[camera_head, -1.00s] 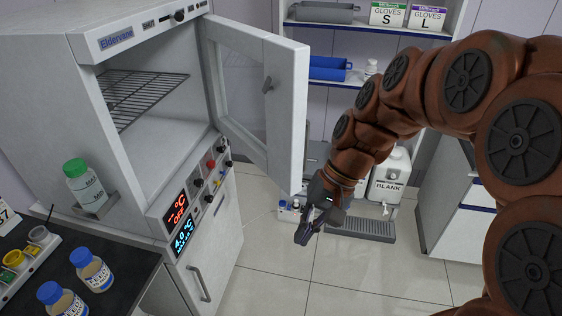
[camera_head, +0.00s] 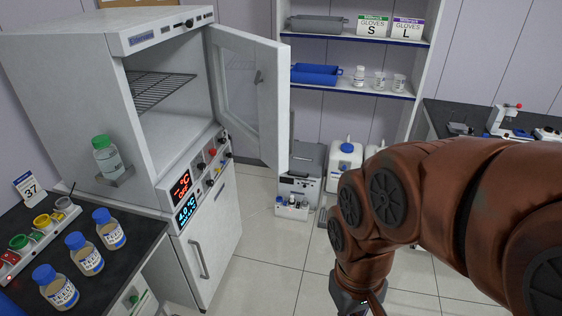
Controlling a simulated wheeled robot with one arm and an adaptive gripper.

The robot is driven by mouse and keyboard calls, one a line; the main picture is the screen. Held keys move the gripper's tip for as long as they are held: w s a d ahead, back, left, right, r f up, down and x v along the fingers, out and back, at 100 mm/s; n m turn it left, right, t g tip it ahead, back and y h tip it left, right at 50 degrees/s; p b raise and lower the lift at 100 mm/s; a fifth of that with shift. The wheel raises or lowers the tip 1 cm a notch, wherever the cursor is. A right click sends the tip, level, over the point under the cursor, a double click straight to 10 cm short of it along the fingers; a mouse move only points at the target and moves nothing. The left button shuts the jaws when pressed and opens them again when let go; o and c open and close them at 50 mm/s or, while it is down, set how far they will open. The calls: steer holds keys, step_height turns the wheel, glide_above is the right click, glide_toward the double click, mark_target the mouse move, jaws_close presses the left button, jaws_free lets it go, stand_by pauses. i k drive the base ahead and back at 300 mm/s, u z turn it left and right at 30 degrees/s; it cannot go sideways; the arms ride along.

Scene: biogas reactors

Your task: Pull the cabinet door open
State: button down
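A white cabinet (camera_head: 190,215) stands at the left. Its upper glass-paned door (camera_head: 272,110) stands wide open, swung out to the right, with a small dark latch on it. Inside is a wire rack (camera_head: 160,88). The lower door (camera_head: 222,240) looks shut, with a vertical grey bar handle (camera_head: 199,262). My gripper (camera_head: 362,307) is at the bottom edge, right of the lower door and apart from it. Its fingertips are cut off by the frame, so I cannot tell whether it is open.
A dark bench (camera_head: 125,255) with several blue-capped bottles is left of the lower door. A green-capped bottle (camera_head: 106,156) sits in a holder on the cabinet's side. Shelves (camera_head: 350,88) and white containers (camera_head: 343,165) stand behind. The tiled floor (camera_head: 270,260) before the cabinet is clear.

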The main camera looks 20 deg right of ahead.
mark_target(272, 57)
steer(key=z, duration=0.15)
steer(key=k, duration=0.35)
steer(key=u, duration=1)
steer(key=i, duration=0.75)
steer(key=u, duration=0.5)
